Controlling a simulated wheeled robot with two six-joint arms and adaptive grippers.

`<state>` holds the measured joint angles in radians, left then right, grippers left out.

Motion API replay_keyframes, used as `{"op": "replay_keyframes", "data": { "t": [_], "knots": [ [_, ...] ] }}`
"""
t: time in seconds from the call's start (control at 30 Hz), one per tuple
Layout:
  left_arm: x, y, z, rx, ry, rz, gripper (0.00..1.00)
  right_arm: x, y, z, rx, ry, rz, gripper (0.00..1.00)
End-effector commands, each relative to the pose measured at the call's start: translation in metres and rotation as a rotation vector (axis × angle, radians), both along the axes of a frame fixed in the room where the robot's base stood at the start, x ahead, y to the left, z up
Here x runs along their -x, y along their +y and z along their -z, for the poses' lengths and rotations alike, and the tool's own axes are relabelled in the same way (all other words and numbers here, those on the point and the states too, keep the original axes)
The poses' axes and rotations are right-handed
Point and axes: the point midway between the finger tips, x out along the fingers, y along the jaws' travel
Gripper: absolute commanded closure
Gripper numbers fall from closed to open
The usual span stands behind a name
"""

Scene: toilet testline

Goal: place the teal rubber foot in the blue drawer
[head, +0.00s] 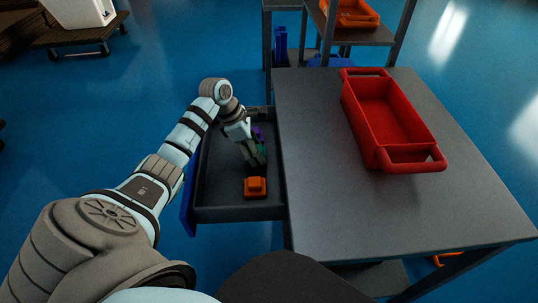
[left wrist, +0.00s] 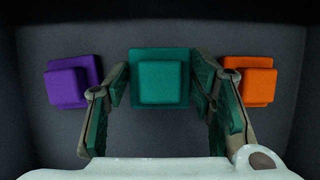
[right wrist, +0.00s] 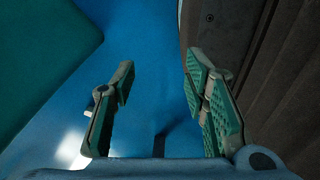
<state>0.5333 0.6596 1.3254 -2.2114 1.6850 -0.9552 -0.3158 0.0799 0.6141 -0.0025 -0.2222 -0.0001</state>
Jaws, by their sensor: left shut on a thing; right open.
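The teal rubber foot (left wrist: 160,78) is a square stepped block, seen from above between the fingers of my left gripper (left wrist: 160,85). Both fingertips press its sides, one on each side. In the head view the left gripper (head: 253,157) points down inside the open drawer with the blue front (head: 187,195), and mostly hides the teal foot. The foot appears at or near the dark drawer floor; I cannot tell whether it touches. My right gripper (right wrist: 160,85) shows only in the right wrist view, open with nothing between its fingers.
In the drawer, a purple foot (left wrist: 70,82) and an orange foot (left wrist: 250,80) lie on either side of the teal one. A red bin (head: 390,120) stands on the grey table (head: 310,190) to the right. Blue floor is open to the left.

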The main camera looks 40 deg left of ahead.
Motion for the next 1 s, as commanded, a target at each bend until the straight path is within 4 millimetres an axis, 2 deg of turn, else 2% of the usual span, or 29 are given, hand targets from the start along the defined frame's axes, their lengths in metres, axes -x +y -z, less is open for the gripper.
{"op": "replay_keyframes", "data": {
  "t": [0.1, 0.2, 0.27, 0.33, 0.5, 0.7, 0.73, 0.8, 0.83, 1.0],
  "knots": [
    [-0.005, -0.007, 0.008, 0.001, -0.002, 0.001, 0.81, -0.025, -0.003, 0.002, 0.005, -0.041, -0.005, 0.59],
    [-0.019, -0.023, 0.008, 0.003, -0.003, 0.001, 0.81, -0.035, -0.007, 0.003, 0.010, -0.058, -0.008, 0.59],
    [-0.026, -0.032, 0.007, 0.002, -0.002, 0.000, 0.81, -0.034, -0.009, 0.004, 0.013, -0.055, -0.009, 0.59],
    [-0.024, -0.030, 0.018, -0.001, 0.004, -0.003, 0.81, -0.027, -0.011, 0.009, 0.015, -0.044, -0.010, 0.59],
    [-0.024, -0.029, 0.019, -0.001, 0.002, -0.003, 0.81, -0.011, -0.013, 0.008, 0.018, -0.018, -0.012, 0.59],
    [-0.024, -0.030, 0.023, -0.001, 0.002, -0.003, 0.81, -0.015, -0.009, 0.012, 0.014, -0.025, -0.011, 0.59],
    [-0.024, -0.030, 0.023, -0.001, 0.002, -0.003, 0.46, -0.016, -0.009, 0.011, 0.014, -0.026, -0.011, 0.59],
    [-0.024, -0.030, 0.022, -0.001, 0.002, -0.003, 0.35, -0.017, -0.008, 0.011, 0.013, -0.029, -0.011, 0.59],
    [-0.024, -0.030, 0.022, -0.001, 0.002, -0.003, 0.30, -0.018, -0.008, 0.011, 0.013, -0.029, -0.011, 0.59],
    [-0.024, -0.029, 0.022, -0.001, 0.002, -0.003, 0.30, -0.019, -0.008, 0.011, 0.012, -0.031, -0.010, 0.59]
  ]
}}
